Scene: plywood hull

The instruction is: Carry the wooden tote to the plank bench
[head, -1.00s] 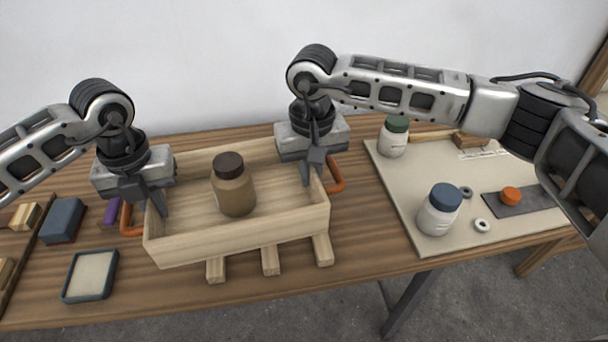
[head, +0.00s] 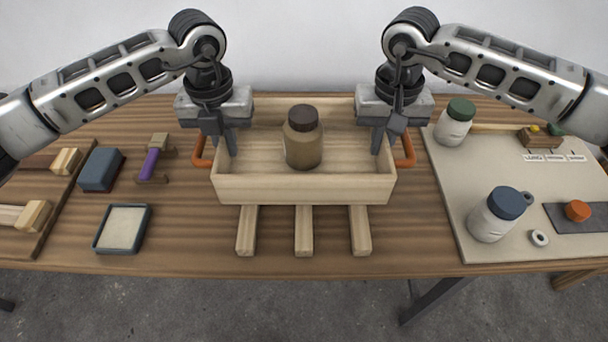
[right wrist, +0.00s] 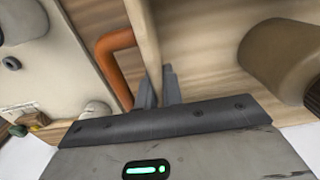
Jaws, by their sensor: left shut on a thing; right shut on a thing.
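The wooden tote (head: 305,188) is a pale open box with an orange handle at each end, level in the head view. A brown jar (head: 303,145) with a dark lid stands upright inside it. My left gripper (head: 222,145) is shut on the tote's left end wall. My right gripper (head: 385,140) is shut on its right end wall. In the right wrist view its fingers (right wrist: 160,88) straddle the wall beside the orange handle (right wrist: 112,60). The tote is over three wooden slats (head: 304,232) on the plank bench (head: 190,255); I cannot tell whether it touches them.
At right, a pale board (head: 450,215) holds a green-lidded jar (head: 455,122), a blue-lidded jar (head: 496,215) and an orange cap (head: 577,211). At left are a blue block (head: 101,169), a purple-handled tool (head: 150,165) and a shallow tray (head: 122,249). Bare bench shows in front of the slats.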

